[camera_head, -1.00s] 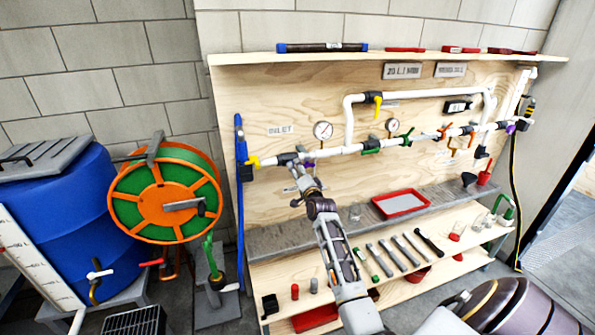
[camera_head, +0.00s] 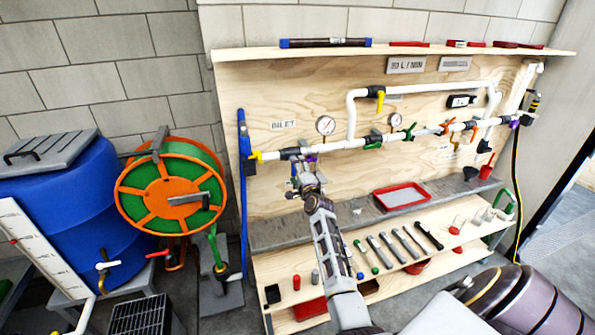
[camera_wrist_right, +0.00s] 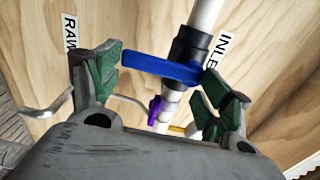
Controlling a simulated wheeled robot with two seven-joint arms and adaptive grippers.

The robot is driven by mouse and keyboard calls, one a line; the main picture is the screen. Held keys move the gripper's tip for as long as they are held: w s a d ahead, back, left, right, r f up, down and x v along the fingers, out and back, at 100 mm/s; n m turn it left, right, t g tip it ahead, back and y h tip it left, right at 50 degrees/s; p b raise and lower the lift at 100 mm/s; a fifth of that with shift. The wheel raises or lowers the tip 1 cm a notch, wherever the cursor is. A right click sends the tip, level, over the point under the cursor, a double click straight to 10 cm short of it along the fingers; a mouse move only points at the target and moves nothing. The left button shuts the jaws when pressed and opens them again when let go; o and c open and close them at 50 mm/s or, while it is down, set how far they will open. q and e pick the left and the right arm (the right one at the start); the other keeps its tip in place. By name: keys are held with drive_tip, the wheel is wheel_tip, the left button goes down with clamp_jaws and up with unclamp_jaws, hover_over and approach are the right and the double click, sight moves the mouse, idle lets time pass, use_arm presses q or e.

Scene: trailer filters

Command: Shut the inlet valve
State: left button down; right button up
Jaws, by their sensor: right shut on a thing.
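The inlet valve (camera_head: 291,154) is a black body on the white pipe, below the INLET label (camera_head: 284,125) in the head view. Its blue lever handle (camera_wrist_right: 165,67) shows in the right wrist view, lying crosswise to the pipe. My left gripper is in neither current view.
The pipework continues right with gauges (camera_head: 325,125), a yellow-handled valve (camera_head: 379,99) and green-handled valves. Below are a red tray (camera_head: 402,196) and a shelf with several tools (camera_head: 392,249). A hose reel (camera_head: 170,190) and blue barrel (camera_head: 70,200) stand left.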

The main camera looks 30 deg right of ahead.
drive_tip(key=shift+f, duration=0.1)
drive_tip(key=o, duration=1.4)
drive_tip(key=shift+o, duration=0.2)
drive_tip(key=shift+s, duration=0.2)
drive_tip(key=v, duration=1.1)
drive_tip(key=shift+s, duration=0.3)
drive_tip(key=shift+a+n, duration=0.15)
drive_tip(key=shift+n, duration=0.15)
